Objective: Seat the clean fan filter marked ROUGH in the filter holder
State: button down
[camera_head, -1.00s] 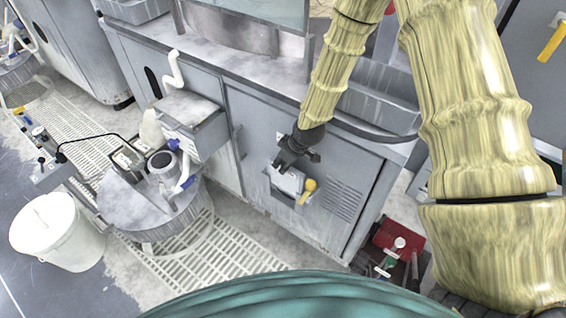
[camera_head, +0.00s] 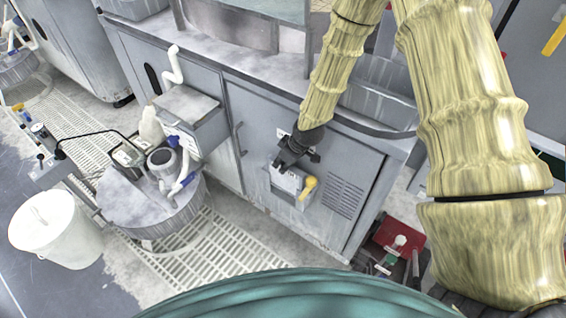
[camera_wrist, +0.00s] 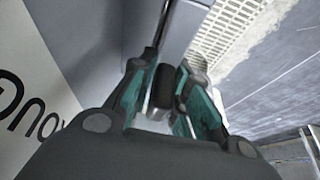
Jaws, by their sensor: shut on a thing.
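My gripper (camera_head: 297,158) is at the front of the grey cabinet, just above the filter holder (camera_head: 297,200), a shallow box on the cabinet face. A small whitish piece (camera_head: 287,181) shows below the fingers at the holder; it looks like the fan filter, but I cannot tell how far in it sits.
A yellow knob (camera_head: 309,186) stands right beside the holder, close to my fingers. A vent grille (camera_head: 345,196) is to the right. A white panel with large cut-off dark letters (camera_wrist: 30,85) is left in the wrist view. A round platen table (camera_head: 150,205) and white bucket (camera_head: 55,230) stand left.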

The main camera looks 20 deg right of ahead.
jog(key=shift+f+b, duration=0.8)
jog(key=shift+f, duration=0.7)
jog(key=c, duration=1.3)
grip_release()
jog(key=shift+d, duration=0.1)
jog(key=v, duration=0.6)
jog(key=shift+w, duration=0.1)
jog(key=shift+s+r, duration=0.2)
jog(key=shift+r, duration=0.3)
jog(key=shift+s+r, duration=0.25)
jog(key=shift+r, duration=0.25)
